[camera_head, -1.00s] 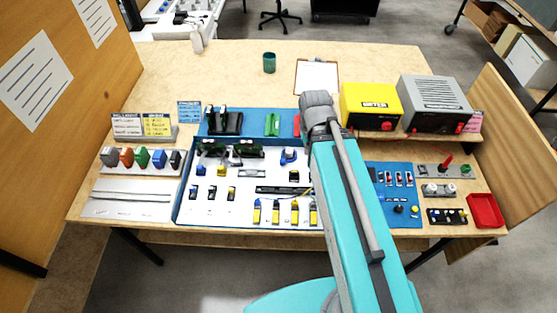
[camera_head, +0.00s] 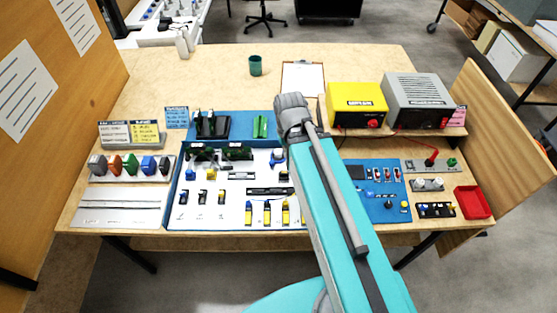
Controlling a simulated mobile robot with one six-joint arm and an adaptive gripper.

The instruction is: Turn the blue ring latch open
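A small blue part (camera_head: 277,157) stands on the white board (camera_head: 215,212), just left of my arm. It may be the blue ring latch, but it is too small to make out a ring or how far it is turned. My teal arm (camera_head: 335,200) reaches up over the bench from the bottom of the picture, with its grey elbow joint (camera_head: 293,108) above the back of the blue panel. My gripper does not show, so I cannot tell where it is relative to the latch.
Yellow (camera_head: 345,100) and grey (camera_head: 415,95) boxes stand at the back right. A red tray (camera_head: 472,203) is at the right edge. Coloured knobs (camera_head: 130,165) line the left. A green cup (camera_head: 255,66) stands at the back, with bare bench left of it.

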